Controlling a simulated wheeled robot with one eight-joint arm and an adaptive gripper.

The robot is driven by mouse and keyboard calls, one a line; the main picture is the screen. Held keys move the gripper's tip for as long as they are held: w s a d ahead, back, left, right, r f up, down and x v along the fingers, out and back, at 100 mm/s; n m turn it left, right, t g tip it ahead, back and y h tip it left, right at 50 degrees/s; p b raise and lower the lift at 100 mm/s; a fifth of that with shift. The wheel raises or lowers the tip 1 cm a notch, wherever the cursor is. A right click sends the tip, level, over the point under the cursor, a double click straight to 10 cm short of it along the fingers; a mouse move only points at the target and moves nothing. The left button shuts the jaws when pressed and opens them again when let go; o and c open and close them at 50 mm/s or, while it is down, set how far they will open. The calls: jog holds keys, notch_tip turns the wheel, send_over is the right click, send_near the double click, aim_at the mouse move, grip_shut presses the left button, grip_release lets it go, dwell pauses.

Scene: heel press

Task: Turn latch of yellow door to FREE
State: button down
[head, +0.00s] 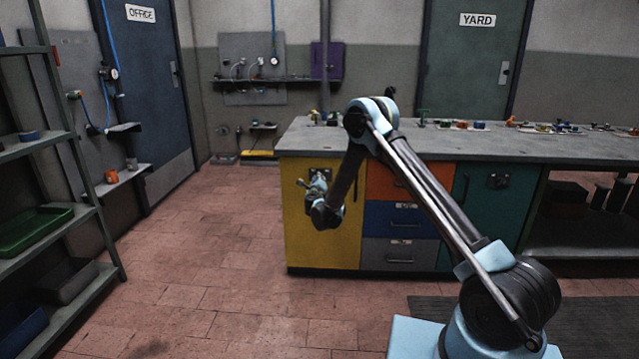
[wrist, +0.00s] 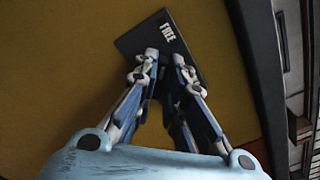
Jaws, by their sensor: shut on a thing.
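The yellow door (head: 305,240) is at the left end of the workbench and fills much of the wrist view (wrist: 60,70). Its dark latch plate (wrist: 143,38) bears the word FREE (wrist: 167,33) at its upper edge; the plate looks tilted in the wrist view. My gripper (wrist: 165,62) is at this plate, its two fingers close together over it. It is shut on the latch, which the fingers mostly hide. In the head view my gripper (head: 316,183) is in front of the upper part of the yellow door. The latch's exact angle cannot be told.
Orange, blue and grey drawers (head: 400,222) and a teal door (head: 485,200) are right of the yellow door. Small items lie on the worktop (head: 430,140). A shelf rack (head: 90,190) stands at the left. The tiled floor (head: 220,250) between is clear.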

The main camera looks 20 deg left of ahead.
dwell(0.3)
jog(key=c, duration=1.7)
grip_release()
jog(key=shift+a+f, duration=0.1)
jog(key=shift+o, duration=0.2)
jog(key=v, duration=1.2)
